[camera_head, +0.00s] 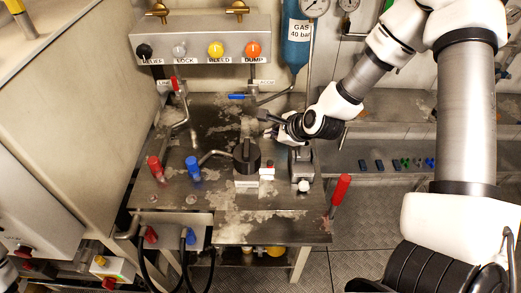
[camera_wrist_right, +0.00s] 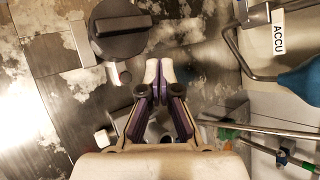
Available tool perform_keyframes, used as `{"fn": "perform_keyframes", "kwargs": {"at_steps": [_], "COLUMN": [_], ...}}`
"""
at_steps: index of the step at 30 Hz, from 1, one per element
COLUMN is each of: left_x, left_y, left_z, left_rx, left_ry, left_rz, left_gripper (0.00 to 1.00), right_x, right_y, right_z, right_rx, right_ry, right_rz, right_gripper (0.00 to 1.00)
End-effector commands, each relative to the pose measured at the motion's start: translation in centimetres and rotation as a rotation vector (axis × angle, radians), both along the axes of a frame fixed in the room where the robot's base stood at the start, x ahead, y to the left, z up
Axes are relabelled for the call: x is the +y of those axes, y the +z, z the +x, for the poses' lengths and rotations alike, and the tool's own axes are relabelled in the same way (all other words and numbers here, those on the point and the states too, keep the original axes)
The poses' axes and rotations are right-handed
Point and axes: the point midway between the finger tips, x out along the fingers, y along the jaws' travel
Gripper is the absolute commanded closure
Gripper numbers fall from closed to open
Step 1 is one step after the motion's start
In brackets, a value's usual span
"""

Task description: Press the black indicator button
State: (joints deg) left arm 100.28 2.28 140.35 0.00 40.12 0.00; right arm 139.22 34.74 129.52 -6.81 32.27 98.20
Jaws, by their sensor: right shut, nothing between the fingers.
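A black round knob (camera_head: 144,51) labelled RELIEF sits at the left end of the grey panel (camera_head: 200,28). It is the black button-like part I can make out there; I cannot tell if it is the indicator button. A large black rotary knob (camera_head: 247,153) stands on the metal worktop (camera_head: 225,118) and also shows in the wrist view (camera_wrist_right: 118,30). My right gripper (camera_head: 265,118) is above the worktop, behind and right of the rotary knob. In the wrist view its pale fingertips (camera_wrist_right: 160,70) are together and empty, apart from the knob.
A small red-and-white button (camera_head: 267,171) is beside the rotary knob. Red (camera_head: 154,168) and blue (camera_head: 193,168) handles stand at left. A blue lever (camera_head: 236,97) and a blue GAS cylinder (camera_head: 297,35) are behind. A red-handled lever (camera_head: 341,189) projects at right.

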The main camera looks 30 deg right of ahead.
Motion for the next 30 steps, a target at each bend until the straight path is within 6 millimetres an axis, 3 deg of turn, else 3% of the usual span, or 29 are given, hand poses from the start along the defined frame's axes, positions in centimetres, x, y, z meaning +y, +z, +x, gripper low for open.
{"fn": "perform_keyframes", "kwargs": {"at_steps": [14, 30], "left_x": [0.0, 0.0], "left_y": [-0.6, -6.4], "left_z": [-0.1, -0.1], "left_rx": [0.002, 0.001], "left_ry": [0.0, 0.0], "left_rz": [0.0, 0.0], "left_gripper": [0.6, 0.6], "right_x": [-0.1, 0.0], "right_y": [-0.6, -8.1], "right_z": [0.1, 0.0], "right_rx": [-0.002, -0.002], "right_ry": [-0.01, -0.01], "right_rz": [0.01, 0.009], "right_gripper": [1.0, 1.0]}}
